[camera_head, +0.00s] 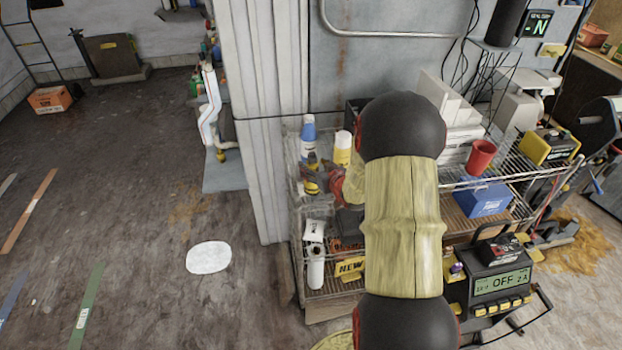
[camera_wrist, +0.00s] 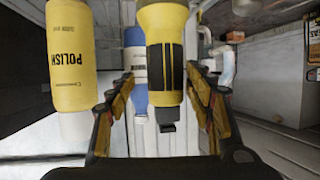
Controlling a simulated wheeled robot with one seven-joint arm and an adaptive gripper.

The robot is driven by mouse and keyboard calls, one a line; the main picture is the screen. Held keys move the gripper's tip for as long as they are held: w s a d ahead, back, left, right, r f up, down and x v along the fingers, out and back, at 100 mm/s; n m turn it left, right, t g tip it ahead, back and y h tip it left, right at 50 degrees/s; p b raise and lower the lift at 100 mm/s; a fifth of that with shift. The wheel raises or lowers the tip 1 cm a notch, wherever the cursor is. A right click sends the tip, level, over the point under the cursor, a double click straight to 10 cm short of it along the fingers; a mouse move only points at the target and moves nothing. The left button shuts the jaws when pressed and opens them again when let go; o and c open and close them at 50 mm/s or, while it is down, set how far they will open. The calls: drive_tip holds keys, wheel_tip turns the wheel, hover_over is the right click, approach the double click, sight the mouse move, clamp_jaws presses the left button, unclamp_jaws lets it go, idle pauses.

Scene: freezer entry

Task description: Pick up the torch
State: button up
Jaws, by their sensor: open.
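The torch (camera_wrist: 163,58), yellow with a black ribbed grip panel and a black end piece, shows in the wrist view between the two fingers of my gripper (camera_wrist: 160,100). The fingers are open, with a gap on each side of it. In the head view the torch (camera_head: 312,180) looks like a small yellow and black item on the upper wire shelf. My gripper (camera_head: 328,183) is beside it there, partly hidden by my arm.
A yellow polish bottle (camera_wrist: 71,60) stands close to the left finger. A blue and white bottle (camera_wrist: 135,70) is behind the torch. The wire rack (camera_head: 325,290) also holds a red cup (camera_head: 481,157) and a blue box (camera_head: 484,200). Open floor lies left.

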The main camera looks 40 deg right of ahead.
drive_tip(key=x, duration=0.4)
drive_tip(key=shift+w+a+b, duration=0.2)
drive_tip(key=shift+w+b, duration=0.15)
drive_tip(key=shift+w, duration=0.15)
drive_tip(key=shift+c, duration=0.3)
clamp_jaws()
idle(0.3)
